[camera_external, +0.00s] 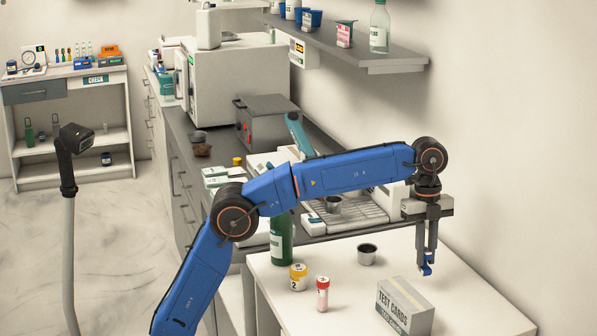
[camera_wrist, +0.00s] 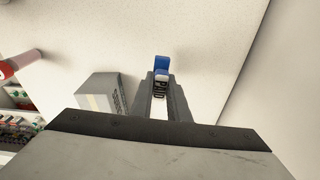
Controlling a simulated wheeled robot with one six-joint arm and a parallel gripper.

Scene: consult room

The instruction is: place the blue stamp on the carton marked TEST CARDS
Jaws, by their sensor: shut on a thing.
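The blue stamp (camera_external: 427,268) is held between the fingertips of my gripper (camera_external: 427,262). In the wrist view the stamp (camera_wrist: 162,65) shows blue at its end, with a pale part and a dark part nearer the fingers. My gripper (camera_wrist: 160,90) is shut on it. The carton marked TEST CARDS (camera_external: 404,302) is a grey and white box on the white table. It also shows in the wrist view (camera_wrist: 98,93), to the left of the fingers. The stamp is above the table and apart from the carton, beyond and to its right in the external view.
On the white table (camera_external: 480,315) stand a red-capped vial (camera_external: 322,295), a yellow-capped jar (camera_external: 298,277), a dark metal cup (camera_external: 367,254) and a green bottle (camera_external: 282,235). A shelf (camera_external: 350,45) juts from the wall above. The table's right side is clear.

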